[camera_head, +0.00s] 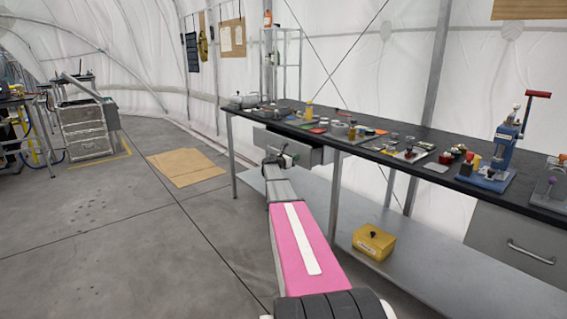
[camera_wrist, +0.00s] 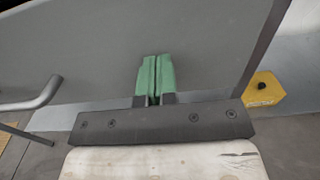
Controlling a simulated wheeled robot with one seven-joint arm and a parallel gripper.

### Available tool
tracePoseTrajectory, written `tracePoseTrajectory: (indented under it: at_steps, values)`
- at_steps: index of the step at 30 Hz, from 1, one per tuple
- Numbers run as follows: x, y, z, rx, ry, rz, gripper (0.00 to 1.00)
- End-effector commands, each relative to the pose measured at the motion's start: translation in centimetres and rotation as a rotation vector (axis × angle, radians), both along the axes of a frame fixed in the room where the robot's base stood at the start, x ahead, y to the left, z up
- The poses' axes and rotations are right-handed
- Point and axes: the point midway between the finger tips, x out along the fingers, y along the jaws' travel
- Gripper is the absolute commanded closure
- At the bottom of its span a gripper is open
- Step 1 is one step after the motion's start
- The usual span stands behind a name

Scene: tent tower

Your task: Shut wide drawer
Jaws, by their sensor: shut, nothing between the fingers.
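A grey drawer (camera_head: 298,148) under the black workbench stands out from below the bench top, in the left half of the bench. My gripper (camera_head: 279,160) is at its front and hides part of it. In the wrist view the drawer's flat grey front (camera_wrist: 90,45) fills most of the picture, with a bar handle (camera_wrist: 40,98) at the left. My gripper's green fingers (camera_wrist: 152,72) are together and empty, pointing at the plain front to the right of the handle. I cannot tell whether the tips touch it.
The workbench (camera_head: 440,152) carries many small tools and a blue press (camera_head: 500,150). Another grey drawer (camera_head: 510,245) with a handle is at the right. A yellow box (camera_head: 373,242) sits on the lower shelf (camera_head: 430,270). A bench leg (camera_head: 335,195) stands right of my arm.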

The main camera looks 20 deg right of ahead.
Motion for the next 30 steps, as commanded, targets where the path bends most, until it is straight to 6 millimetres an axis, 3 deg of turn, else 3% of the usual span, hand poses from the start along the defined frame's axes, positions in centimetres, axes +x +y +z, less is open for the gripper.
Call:
tracePoseTrajectory:
  at_steps: [1, 6, 12, 30]
  values:
    - [0.6, -1.5, 0.0, 0.000, 0.000, -0.001, 1.00]
    - [1.5, -5.0, 0.0, 0.000, 0.000, -0.001, 1.00]
    - [2.1, -7.6, 0.0, 0.000, 0.000, 0.000, 1.00]
    - [2.6, -9.3, 0.1, -0.001, 0.000, 0.000, 1.00]
